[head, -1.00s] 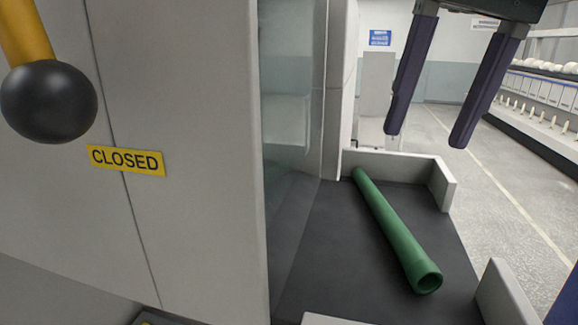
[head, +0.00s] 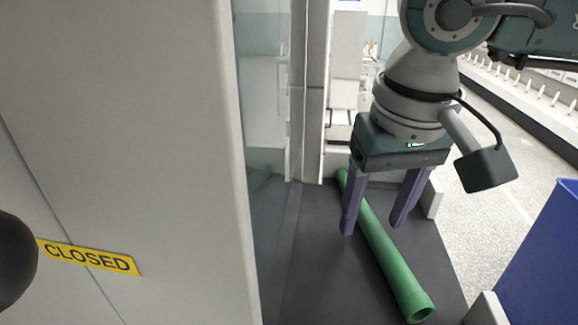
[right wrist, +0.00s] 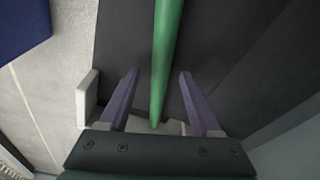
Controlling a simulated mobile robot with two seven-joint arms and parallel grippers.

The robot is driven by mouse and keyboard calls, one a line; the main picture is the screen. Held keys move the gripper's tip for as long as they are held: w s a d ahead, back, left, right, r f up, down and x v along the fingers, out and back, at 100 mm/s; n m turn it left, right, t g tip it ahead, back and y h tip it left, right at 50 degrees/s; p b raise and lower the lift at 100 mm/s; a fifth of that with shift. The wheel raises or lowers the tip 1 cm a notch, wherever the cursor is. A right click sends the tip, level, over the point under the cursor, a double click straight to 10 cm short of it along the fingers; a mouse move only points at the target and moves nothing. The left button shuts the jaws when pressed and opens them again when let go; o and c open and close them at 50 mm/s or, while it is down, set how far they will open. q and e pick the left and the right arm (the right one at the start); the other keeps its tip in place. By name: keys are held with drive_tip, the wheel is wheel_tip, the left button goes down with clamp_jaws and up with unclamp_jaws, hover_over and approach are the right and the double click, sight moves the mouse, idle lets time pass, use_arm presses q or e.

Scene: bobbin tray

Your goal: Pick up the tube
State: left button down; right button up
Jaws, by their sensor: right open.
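The green tube (head: 388,259) lies lengthwise on the dark tray (head: 322,270), its wider hollow end toward the front. My right gripper (head: 371,230) is open above the tube's far half, pointing down, with one purple finger on each side of the tube in the picture. In the right wrist view the tube (right wrist: 166,58) runs between the two spread fingers (right wrist: 158,72). Nothing is held. Whether the fingertips are down level with the tube, I cannot tell. My left gripper is not in view.
A pale cabinet panel with a yellow CLOSED sign (head: 88,257) stands left of the tray. Low light walls edge the tray in places, one at the front right (head: 486,309). A blue bin-like object (head: 545,255) is at the right. Grey floor lies beyond.

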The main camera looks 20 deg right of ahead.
drive_tip(key=shift+f, duration=0.2)
clamp_jaws()
idle(0.4)
